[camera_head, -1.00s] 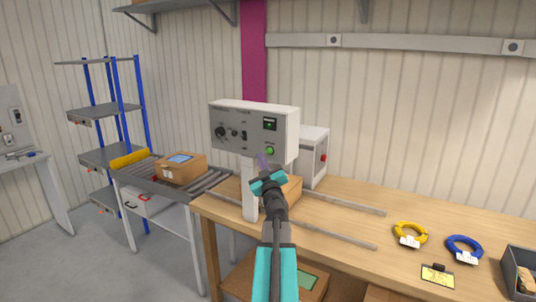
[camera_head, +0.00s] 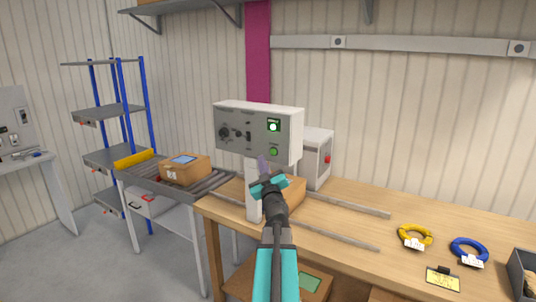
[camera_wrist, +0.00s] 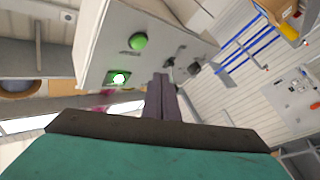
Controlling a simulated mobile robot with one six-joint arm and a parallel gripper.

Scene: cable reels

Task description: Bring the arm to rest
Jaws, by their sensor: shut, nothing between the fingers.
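My gripper (camera_head: 263,166) is shut and empty in the head view, raised in front of the grey control box. Its closed purple-grey fingers also show in the wrist view (camera_wrist: 161,100), pointing toward the box. The control box (camera_head: 232,122) stands on a white post above the workbench and carries knobs, a lit green-white indicator (camera_head: 273,125) and a green button (camera_head: 273,152). In the wrist view the green button (camera_wrist: 138,41) and the bright indicator (camera_wrist: 119,79) lie left of the fingertips. The fingertips appear just below the box's front; I cannot tell whether they touch it.
A cardboard box (camera_head: 294,191) sits behind my arm on the workbench (camera_head: 345,205), between metal rails. A yellow cable reel (camera_head: 415,236) and a blue one (camera_head: 469,249) lie at right. Another carton (camera_head: 185,170) rests on the roller conveyor (camera_head: 215,183) at left.

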